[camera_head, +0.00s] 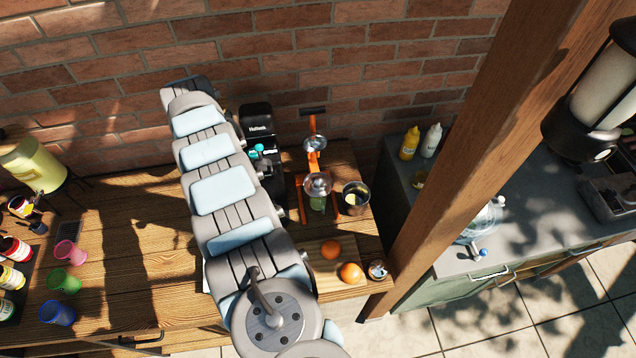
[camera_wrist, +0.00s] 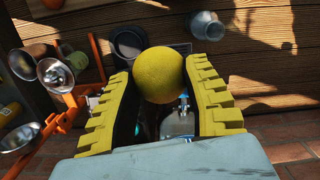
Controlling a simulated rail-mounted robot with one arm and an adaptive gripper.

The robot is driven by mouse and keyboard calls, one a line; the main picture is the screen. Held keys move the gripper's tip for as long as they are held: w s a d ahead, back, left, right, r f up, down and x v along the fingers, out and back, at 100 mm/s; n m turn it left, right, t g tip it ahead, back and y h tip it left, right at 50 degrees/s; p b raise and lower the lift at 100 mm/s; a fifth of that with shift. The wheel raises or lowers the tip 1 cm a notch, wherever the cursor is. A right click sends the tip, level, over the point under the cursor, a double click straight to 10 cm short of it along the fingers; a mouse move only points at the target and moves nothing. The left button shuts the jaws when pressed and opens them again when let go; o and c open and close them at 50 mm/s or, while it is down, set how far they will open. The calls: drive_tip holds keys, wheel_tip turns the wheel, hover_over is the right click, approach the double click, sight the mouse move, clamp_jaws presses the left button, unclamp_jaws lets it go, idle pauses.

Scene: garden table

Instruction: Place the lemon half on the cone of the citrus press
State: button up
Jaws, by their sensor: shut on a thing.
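A yellow lemon half (camera_wrist: 159,74) sits between the yellow ridged fingers of my gripper (camera_wrist: 161,70) in the wrist view. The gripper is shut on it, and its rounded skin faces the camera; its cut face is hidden. The citrus press (camera_head: 313,158) has an orange frame and metal cups and stands on the table right of my arm in the head view. It also shows at the left of the wrist view (camera_wrist: 70,112), apart from the lemon half. I cannot make out the cone clearly. My arm hides the gripper and lemon half in the head view.
A black machine (camera_head: 257,125) stands left of the press, and a metal pot (camera_head: 355,198) right of it. A brick wall (camera_head: 330,65) rises behind. A wooden post (camera_head: 455,160) stands right of the table.

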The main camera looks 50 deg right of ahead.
drive_tip(key=shift+d+f, duration=0.1)
drive_tip(key=shift+d, duration=0.1)
drive_tip(key=shift+s+d+f, duration=0.1)
drive_tip(key=shift+s+d, duration=0.05)
drive_tip(key=shift+d, duration=0.2)
drive_tip(key=shift+s+d+f, duration=0.1)
drive_tip(key=shift+d+m, duration=0.15)
drive_tip(key=shift+m, duration=0.15)
drive_tip(key=shift+s+d+f, duration=0.15)
drive_tip(key=shift+d, duration=0.1)
drive_tip(key=shift+s+d+f, duration=0.1)
drive_tip(key=shift+d+f, duration=0.05)
drive_tip(key=shift+d, duration=0.2)
idle(0.4)
drive_tip(key=shift+d+f+m, duration=0.1)
drive_tip(key=shift+m, duration=0.2)
drive_tip(key=shift+s+d+f, duration=0.1)
drive_tip(key=shift+s+d, duration=0.05)
drive_tip(key=shift+d, duration=0.2)
